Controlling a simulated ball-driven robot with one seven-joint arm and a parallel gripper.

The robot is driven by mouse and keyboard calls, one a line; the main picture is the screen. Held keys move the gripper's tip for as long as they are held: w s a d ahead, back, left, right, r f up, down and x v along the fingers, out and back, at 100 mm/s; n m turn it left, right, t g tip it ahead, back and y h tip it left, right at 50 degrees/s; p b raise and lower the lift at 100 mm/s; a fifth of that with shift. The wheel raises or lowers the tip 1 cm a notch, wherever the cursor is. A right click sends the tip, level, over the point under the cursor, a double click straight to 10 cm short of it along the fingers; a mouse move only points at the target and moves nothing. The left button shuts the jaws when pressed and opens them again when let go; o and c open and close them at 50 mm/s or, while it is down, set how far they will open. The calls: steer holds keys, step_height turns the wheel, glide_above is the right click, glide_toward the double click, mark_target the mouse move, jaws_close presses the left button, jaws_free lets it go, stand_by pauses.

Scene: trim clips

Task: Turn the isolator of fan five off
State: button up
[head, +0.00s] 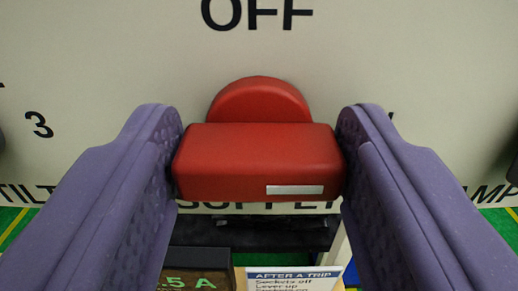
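A red rotary handle (258,162) with a rounded red hub behind it is mounted on a pale panel (400,60), under the printed word OFF. Its grip bar lies level across the picture, with a short white mark on the right of its front face. My gripper (258,150) has one purple finger at each end of the bar, and both fingers appear to touch it. No fan five label is readable. The lettering under the handle is partly covered by the bar.
A printed 3 (39,125) and dark shapes at both picture edges flank the handle on the panel. Below are a dark box with a lit "5 A" display (190,282), a card headed AFTER A TRIP (295,277) and a green surface.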

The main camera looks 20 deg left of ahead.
steer(key=c, duration=0.5)
steer(key=shift+o, duration=0.3)
steer(key=shift+n+b, duration=0.4)
steer(key=shift+b, duration=0.15)
steer(key=n+b, duration=0.2)
steer(key=b, duration=0.1)
steer(key=shift+s+f+n, duration=0.1)
steer(key=shift+n, duration=0.3)
steer(key=n+b, duration=0.3)
steer(key=b, duration=0.1)
steer(key=shift+a+n, duration=0.1)
steer(key=shift+n, duration=0.2)
steer(key=n+b, duration=0.4)
steer(key=n, duration=0.1)
steer(key=n+b, duration=0.3)
steer(key=n, duration=0.2)
steer(key=shift+a+n+b, duration=0.1)
steer(key=shift+n+b, duration=0.2)
steer(key=shift+b, duration=0.05)
